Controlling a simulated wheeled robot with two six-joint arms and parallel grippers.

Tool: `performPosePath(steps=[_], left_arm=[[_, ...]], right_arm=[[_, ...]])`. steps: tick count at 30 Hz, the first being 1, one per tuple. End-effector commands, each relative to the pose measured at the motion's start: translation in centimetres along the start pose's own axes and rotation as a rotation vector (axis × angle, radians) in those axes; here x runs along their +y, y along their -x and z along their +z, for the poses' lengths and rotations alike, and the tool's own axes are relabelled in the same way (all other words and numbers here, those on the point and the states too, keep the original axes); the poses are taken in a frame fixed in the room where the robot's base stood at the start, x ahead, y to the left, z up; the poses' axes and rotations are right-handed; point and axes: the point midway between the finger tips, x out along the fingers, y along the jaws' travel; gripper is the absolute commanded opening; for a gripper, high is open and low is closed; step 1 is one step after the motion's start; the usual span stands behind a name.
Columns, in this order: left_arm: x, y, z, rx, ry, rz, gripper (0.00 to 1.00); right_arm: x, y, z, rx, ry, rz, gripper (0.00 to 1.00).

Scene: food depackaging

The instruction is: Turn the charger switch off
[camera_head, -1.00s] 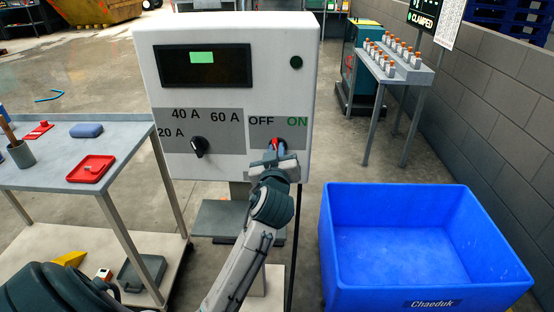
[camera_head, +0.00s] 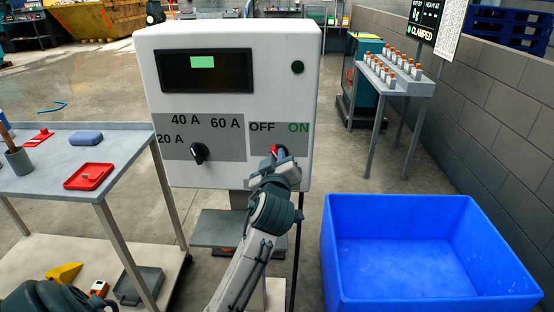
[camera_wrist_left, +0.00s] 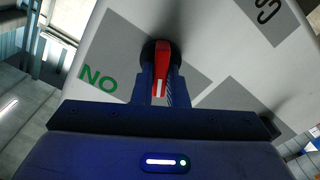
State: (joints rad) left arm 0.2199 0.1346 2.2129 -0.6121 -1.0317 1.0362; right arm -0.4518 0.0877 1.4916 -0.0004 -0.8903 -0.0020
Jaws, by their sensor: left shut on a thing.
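The charger (camera_head: 236,105) is a white box with a dark display, a black ampere knob on the left and a red switch (camera_head: 273,149) under the OFF and ON labels. My left gripper (camera_head: 279,154) is at the switch, its fingers closed around the red handle. In the left wrist view the red handle (camera_wrist_left: 162,62) sits between the two dark fingers (camera_wrist_left: 161,88), in front of its round black base. The ON label shows upside down to its left there; OFF is hidden. I cannot tell exactly which label the handle points to. My right gripper is out of view.
A blue crate (camera_head: 335,240) stands on the floor at the right. A grey cart (camera_head: 130,150) with a red tray (camera_head: 88,176) is at the left. A rack with several orange-capped items (camera_head: 400,85) stands behind, along the wall.

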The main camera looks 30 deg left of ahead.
Motion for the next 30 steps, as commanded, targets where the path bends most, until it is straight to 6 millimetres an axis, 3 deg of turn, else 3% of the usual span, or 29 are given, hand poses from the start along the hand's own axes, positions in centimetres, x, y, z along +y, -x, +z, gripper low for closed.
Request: performPosePath(steps=[2, 3, 6, 17, 30], left_arm=[[0.1, 0.0, -0.1, 0.001, 0.002, 0.001, 0.00], [0.1, 0.0, -0.1, 0.001, 0.002, 0.001, 0.21], [0.1, 0.0, -0.1, 0.001, 0.001, 0.001, 0.35], [0.0, 0.7, 0.1, 0.000, 0.002, 0.001, 0.35], [-0.1, 8.2, 0.2, -0.002, 0.007, 0.000, 0.35]], right_arm=[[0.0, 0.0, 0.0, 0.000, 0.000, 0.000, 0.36], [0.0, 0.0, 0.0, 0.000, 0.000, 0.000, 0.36], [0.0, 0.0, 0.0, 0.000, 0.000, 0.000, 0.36], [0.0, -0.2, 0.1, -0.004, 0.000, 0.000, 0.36], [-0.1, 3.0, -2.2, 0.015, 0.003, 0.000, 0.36]])
